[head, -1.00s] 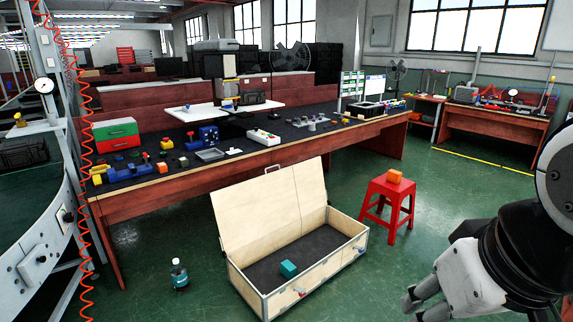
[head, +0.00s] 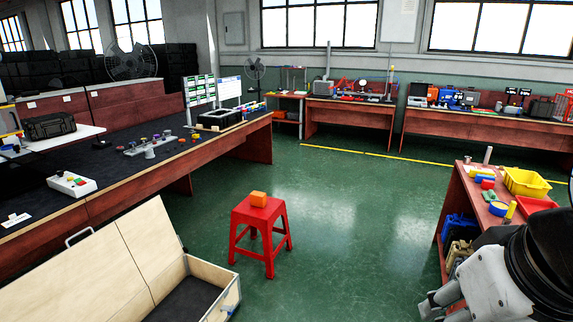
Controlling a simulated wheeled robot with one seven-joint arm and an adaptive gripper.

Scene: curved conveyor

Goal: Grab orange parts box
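A small orange parts box (head: 258,198) sits on top of a red stool (head: 262,222), left of the middle in the head view. The stool stands upright on the green floor. My gripper (head: 426,307) is at the lower right corner, to the right of the stool and well apart from the box. Its fingers look spread with nothing between them, though the lower edge of the picture cuts part of them off.
An open wooden crate (head: 205,305) stands at the lower left, close to the stool. A long workbench (head: 232,140) runs along the left. A right-hand table (head: 455,205) holds a yellow bin (head: 525,183). Floor between stool and right-hand table is clear.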

